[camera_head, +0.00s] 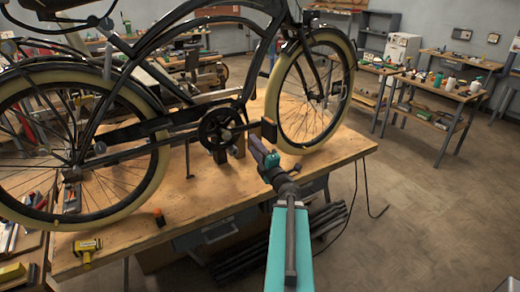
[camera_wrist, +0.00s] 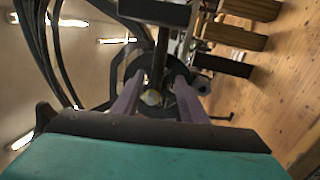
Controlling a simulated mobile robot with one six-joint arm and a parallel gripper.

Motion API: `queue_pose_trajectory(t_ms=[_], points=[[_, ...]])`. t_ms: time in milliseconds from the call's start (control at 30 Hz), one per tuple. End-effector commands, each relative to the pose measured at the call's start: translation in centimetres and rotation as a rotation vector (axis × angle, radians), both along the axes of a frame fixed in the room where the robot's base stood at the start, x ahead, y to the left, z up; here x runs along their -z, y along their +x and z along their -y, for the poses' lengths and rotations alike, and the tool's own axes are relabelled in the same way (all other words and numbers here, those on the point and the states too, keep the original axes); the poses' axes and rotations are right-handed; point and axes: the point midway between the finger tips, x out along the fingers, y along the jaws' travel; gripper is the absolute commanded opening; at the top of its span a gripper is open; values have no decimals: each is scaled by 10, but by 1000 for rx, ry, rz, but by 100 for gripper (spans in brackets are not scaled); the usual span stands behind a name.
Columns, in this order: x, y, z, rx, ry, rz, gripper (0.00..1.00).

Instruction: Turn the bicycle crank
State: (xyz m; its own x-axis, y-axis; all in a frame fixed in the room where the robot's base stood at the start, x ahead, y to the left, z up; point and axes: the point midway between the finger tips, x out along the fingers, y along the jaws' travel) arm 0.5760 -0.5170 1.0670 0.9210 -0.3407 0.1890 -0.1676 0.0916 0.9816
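The bicycle (camera_head: 150,100) stands upright on a wooden workbench, black with cream tyres. Its crank and chainring (camera_head: 220,128) are low in the middle of the frame, with a block-shaped pedal (camera_head: 269,129) toward the right. My gripper (camera_head: 257,146) is just below and left of that pedal, reaching in from the front. In the wrist view, its two purple fingers (camera_wrist: 158,82) are apart. A dark bar, apparently the crank arm (camera_wrist: 160,58), shows between them, with gaps on both sides. I cannot tell how deep it lies between the fingers. A dark block, apparently the pedal (camera_wrist: 154,12), is at the top.
The workbench (camera_head: 215,190) carries a yellow tool (camera_head: 86,252) and a small orange-topped item (camera_head: 159,217) at its front left. Dark bars lie on the floor below. Other benches (camera_head: 445,110) stand at the back right. The floor at the right (camera_head: 440,210) is clear.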

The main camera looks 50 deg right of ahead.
Motion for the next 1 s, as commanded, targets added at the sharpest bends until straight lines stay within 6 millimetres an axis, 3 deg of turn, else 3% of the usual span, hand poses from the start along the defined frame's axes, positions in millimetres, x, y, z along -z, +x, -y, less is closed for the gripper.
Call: queue_pose_trajectory(t_ms=[767, 1000], points=[[-3, -14, -5, 14, 0, 6, 39], [2, -33, -13, 14, -3, 6, 39]])
